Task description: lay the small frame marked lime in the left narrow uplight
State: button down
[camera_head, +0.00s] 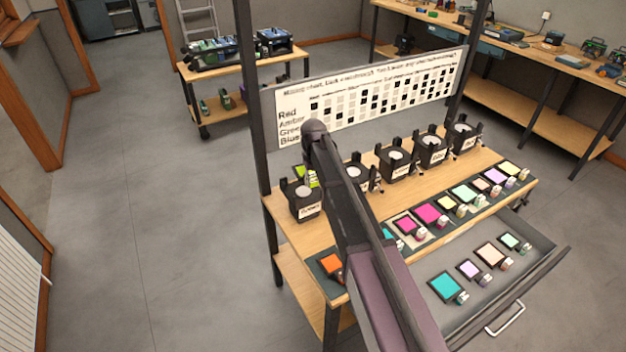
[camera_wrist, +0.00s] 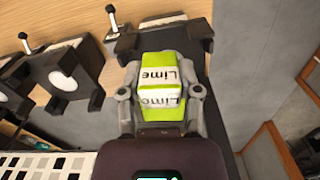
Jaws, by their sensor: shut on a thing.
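My gripper (camera_wrist: 160,93) is shut on the tag of the lime frame, a yellow-green piece with a white label reading "Lime" (camera_wrist: 160,76). In the head view the lime frame (camera_head: 311,177) shows as a bit of bright green behind the leftmost uplight (camera_head: 307,205); my arm hides most of the gripper there. In the wrist view a dark uplight body (camera_wrist: 192,35) lies just beyond the frame. I cannot tell whether the frame touches it. The uplight labels are too small to read surely.
More black uplights (camera_head: 394,163) stand in a row to the right. Coloured frames lie on the shelf front, with an orange one (camera_head: 331,264) at its left end. An open drawer (camera_head: 535,259) holds several more. A chart board (camera_head: 330,104) rises behind the uplights.

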jog(key=shift+n, duration=0.9)
jog(key=shift+f, duration=0.1)
jog(key=shift+f+b, duration=2.75)
jog(key=shift+b, duration=0.15)
jog(key=shift+s, duration=0.1)
jog(key=shift+f+b, duration=1.35)
jog(key=shift+c, duration=1)
grip_release()
jog(key=shift+r, duration=0.15)
